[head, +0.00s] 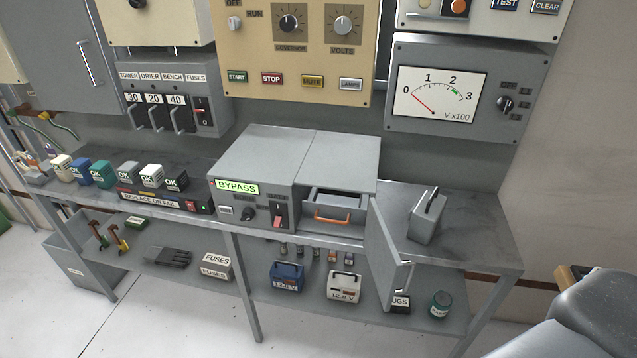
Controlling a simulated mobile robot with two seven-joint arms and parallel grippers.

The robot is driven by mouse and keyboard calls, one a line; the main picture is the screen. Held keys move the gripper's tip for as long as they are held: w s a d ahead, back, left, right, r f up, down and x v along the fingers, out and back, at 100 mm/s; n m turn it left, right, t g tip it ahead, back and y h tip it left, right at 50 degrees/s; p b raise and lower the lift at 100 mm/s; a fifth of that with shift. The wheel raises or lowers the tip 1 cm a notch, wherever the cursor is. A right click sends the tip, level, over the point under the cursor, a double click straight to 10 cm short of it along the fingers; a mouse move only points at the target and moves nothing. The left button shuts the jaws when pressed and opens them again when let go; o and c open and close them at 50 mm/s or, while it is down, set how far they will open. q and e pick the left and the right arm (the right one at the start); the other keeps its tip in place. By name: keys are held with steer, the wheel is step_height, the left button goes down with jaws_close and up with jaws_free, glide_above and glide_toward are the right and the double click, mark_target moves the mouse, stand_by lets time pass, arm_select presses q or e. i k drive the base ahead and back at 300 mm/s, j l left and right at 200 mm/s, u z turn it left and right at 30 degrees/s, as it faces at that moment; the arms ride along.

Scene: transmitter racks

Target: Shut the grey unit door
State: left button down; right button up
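The grey unit (255,158) stands on the bench with a green BYPASS label on its front left. Its door (388,253) is swung open at the right side of the unit and sticks out past the bench's front edge. The door has a pale bar handle (405,277) near its free edge. Inside the opening is a drawer (336,200) with an orange handle (332,216); it appears to stick out a little. Neither of my grippers is in view.
A grey box with a dark handle (426,215) stands on the bench right of the door. Several small OK-marked blocks (102,174) line the left. The shelf below holds battery-like units (344,287) and a green tin (440,304). A dark rounded object (590,320) fills the lower right.

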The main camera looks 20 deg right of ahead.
mark_target(385, 265)
steer(key=k+j+z, duration=0.1)
steer(key=z, duration=1.35)
